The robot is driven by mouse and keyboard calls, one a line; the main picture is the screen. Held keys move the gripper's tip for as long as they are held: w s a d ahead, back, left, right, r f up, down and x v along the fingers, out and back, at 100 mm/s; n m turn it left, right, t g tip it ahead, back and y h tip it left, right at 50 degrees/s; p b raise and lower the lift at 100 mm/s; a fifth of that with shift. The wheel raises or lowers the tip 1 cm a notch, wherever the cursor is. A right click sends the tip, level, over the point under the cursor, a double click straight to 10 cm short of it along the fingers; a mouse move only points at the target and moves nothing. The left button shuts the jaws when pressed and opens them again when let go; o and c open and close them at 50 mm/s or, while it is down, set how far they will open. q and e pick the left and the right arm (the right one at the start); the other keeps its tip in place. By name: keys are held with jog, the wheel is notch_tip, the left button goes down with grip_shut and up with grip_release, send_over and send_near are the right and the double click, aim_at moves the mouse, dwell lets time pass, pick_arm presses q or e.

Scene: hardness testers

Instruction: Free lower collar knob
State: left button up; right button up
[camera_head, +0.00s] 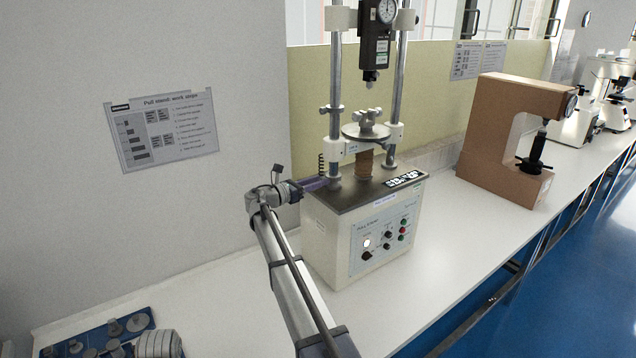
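The pull stand (365,235) is a cream box with a dark top plate, two steel columns and a gauge (380,30) above a round table (366,131). The left column (335,70) carries a small grey collar (332,109) above the white crosspiece (343,147). Another grey collar (335,172) sits low on this column, near the top plate. My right gripper (322,183), with purple fingers, reaches in from the left to the foot of this column. I see no knob clearly there; the finger gap is too small to judge. My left gripper is out of view.
A brown C-shaped tester (505,120) stands to the right on the white bench (445,225), with microscopes (600,95) beyond it. A blue tray (85,340) of metal weights lies at bottom left. A work-steps sheet (162,128) hangs on the wall.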

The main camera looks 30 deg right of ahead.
jog(key=shift+o, duration=1.1)
jog(key=a, duration=0.7)
jog(key=shift+s+a, duration=0.35)
jog(key=shift+a, duration=0.05)
jog(key=s+a+f+m+y, duration=0.5)
jog(key=s+a+f, duration=0.2)
jog(key=s+a, duration=0.4)
jog(key=s+a+f+m+g+y, duration=0.1)
jog(key=s+a+f+m+y, duration=0.4)
jog(key=s+a, duration=0.7)
jog(key=s+a+f+m+y, duration=0.6)
jog(key=s+a+f, duration=0.4)
jog(key=s+a, duration=0.2)
jog(key=s, duration=0.2)
jog(key=shift+s+a+g+y, duration=0.25)
jog(key=shift+s+g+y, duration=0.05)
jog(key=shift+g+y, duration=0.1)
